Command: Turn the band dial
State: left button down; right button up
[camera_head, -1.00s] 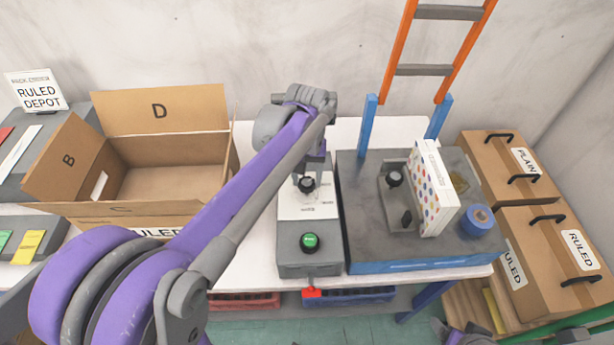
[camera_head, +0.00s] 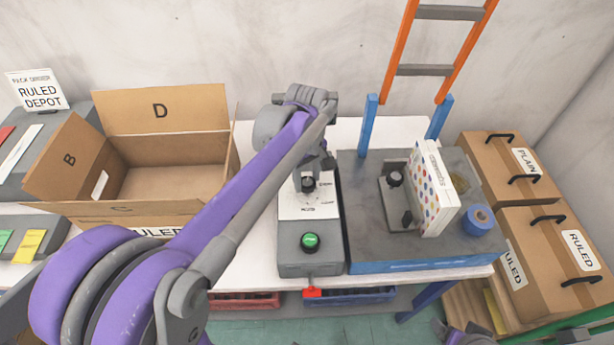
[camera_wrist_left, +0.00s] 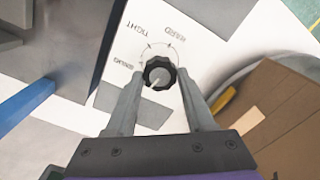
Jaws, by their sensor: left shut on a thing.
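The band dial (camera_wrist_left: 160,72) is a black ribbed knob on a white panel with printed labels and curved arrows. A pale mark on the knob points to the lower left in the wrist view. My left gripper (camera_wrist_left: 161,82) is shut on the dial, one finger on each side. In the head view the dial (camera_head: 308,185) sits below my left gripper (camera_head: 310,176), on the grey control box (camera_head: 311,265). A part of my right gripper (camera_head: 465,335) shows at the bottom edge; its fingers are not clear.
A green button (camera_head: 310,242) is on the box front, with a red piece (camera_head: 313,292) below. An open carton (camera_head: 160,108) stands left. A grey-topped blue station (camera_head: 365,235) holding a dotted white box (camera_head: 435,190) stands right. Closed cartons (camera_head: 545,240) are at far right.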

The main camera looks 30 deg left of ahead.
aim_at(307, 182)
dwell(0.5)
pick_arm(q)
jog(key=shift+c, duration=1.3)
grip_release()
notch_tip(307, 182, up, 11)
jog(key=shift+p, duration=0.35)
jog(key=shift+f, duration=0.1)
